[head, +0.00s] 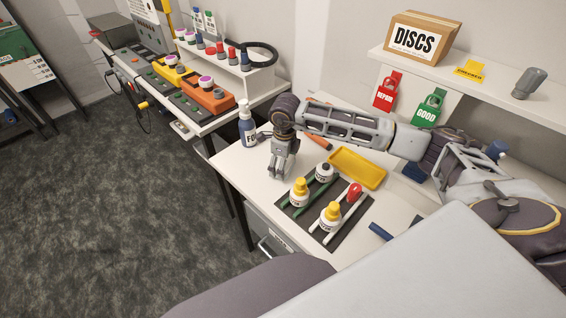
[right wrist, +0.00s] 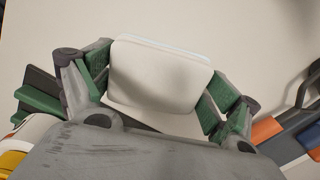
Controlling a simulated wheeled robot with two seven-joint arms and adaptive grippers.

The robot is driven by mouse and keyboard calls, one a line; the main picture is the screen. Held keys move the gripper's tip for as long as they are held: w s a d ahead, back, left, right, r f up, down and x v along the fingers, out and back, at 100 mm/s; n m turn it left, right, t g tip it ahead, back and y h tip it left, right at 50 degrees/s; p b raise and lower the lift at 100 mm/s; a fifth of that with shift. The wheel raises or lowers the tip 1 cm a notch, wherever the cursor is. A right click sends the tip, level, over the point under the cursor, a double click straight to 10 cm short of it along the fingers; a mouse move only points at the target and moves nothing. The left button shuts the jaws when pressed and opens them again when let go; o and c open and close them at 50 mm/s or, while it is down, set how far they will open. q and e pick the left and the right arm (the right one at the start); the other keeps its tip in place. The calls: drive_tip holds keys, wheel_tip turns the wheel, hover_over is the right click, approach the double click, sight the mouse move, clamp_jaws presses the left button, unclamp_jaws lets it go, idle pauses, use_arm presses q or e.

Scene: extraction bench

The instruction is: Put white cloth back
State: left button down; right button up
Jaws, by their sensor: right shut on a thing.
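The white cloth (right wrist: 158,75) shows in the right wrist view as a folded, rounded white pad. It sits between the green-padded fingers of my right gripper (right wrist: 160,88), which is shut on it. In the head view my right gripper (head: 280,172) points down over the white bench (head: 240,172), left of the dark rack mat and in front of the blue spray bottle. I cannot make out the cloth against the white bench there, nor tell whether it touches the surface. My left gripper is not in view.
The blue spray bottle (head: 247,128) stands close behind the gripper. Yellow-capped bottles (head: 300,190) stand on the dark mat (head: 297,211) to the right. A yellow tray (head: 357,169) lies beyond them. The bench's left edge is near.

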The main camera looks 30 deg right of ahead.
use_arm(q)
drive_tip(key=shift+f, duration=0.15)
use_arm(e)
drive_tip(key=shift+f, duration=0.1)
drive_tip(key=o, duration=0.9)
drive_tip(key=shift+r, duration=0.25)
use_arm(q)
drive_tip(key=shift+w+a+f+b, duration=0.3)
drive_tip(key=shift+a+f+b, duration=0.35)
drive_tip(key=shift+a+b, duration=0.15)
use_arm(e)
drive_tip(key=r, duration=1.1)
drive_tip(key=shift+s+r, duration=0.4)
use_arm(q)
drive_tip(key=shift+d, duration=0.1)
